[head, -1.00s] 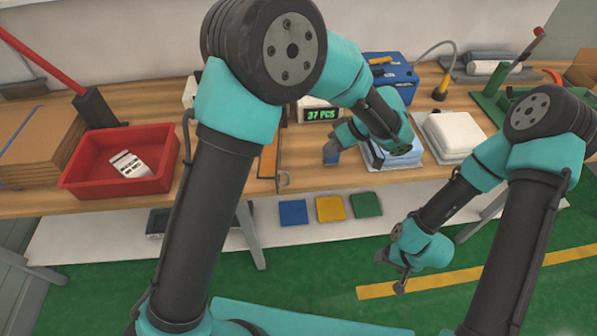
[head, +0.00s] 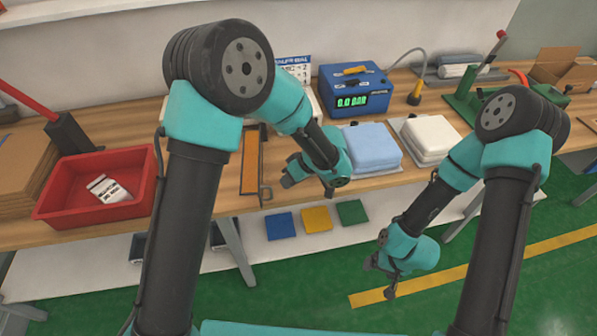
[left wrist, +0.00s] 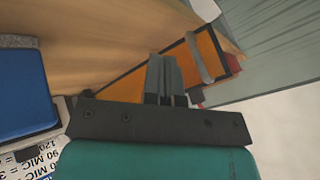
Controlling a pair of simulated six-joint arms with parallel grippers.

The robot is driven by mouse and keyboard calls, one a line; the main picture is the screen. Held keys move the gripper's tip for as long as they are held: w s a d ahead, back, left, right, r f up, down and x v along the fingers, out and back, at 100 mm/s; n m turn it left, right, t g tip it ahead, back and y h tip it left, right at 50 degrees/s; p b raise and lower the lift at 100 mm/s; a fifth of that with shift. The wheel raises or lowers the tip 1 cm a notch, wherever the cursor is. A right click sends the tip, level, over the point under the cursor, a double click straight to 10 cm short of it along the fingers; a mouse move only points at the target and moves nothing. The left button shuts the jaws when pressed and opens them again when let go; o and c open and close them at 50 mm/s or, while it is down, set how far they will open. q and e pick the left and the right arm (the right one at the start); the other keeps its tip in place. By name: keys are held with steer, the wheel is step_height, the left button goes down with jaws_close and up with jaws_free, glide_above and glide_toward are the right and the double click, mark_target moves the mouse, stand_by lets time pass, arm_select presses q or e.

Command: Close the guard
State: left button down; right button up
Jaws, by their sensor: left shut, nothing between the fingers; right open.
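The guard is an orange panel in a dark frame (head: 250,160) with a small metal handle (head: 265,193) at its front end. It is at the worktable, left of the blue pad. My left gripper (head: 288,181) is shut and empty, just right of the handle and apart from it in the head view. In the left wrist view the shut fingers (left wrist: 164,75) overlap the orange panel (left wrist: 187,62), with the handle (left wrist: 199,57) beyond them; I cannot tell contact. My right gripper (head: 379,278) is open and empty, low in front of the table.
A folded light blue pad (head: 372,147) and a folded white pad (head: 430,136) lie right of my left gripper. A blue box (head: 340,77) with a green display stands behind. A red tray (head: 70,200) is at the left. Coloured squares (head: 317,219) lie on the lower shelf.

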arm_select(q)
steer(key=shift+s+a+r, duration=0.1)
steer(key=shift+s+a, duration=0.95)
steer(key=shift+a, duration=0.05)
steer(key=shift+a, duration=0.1)
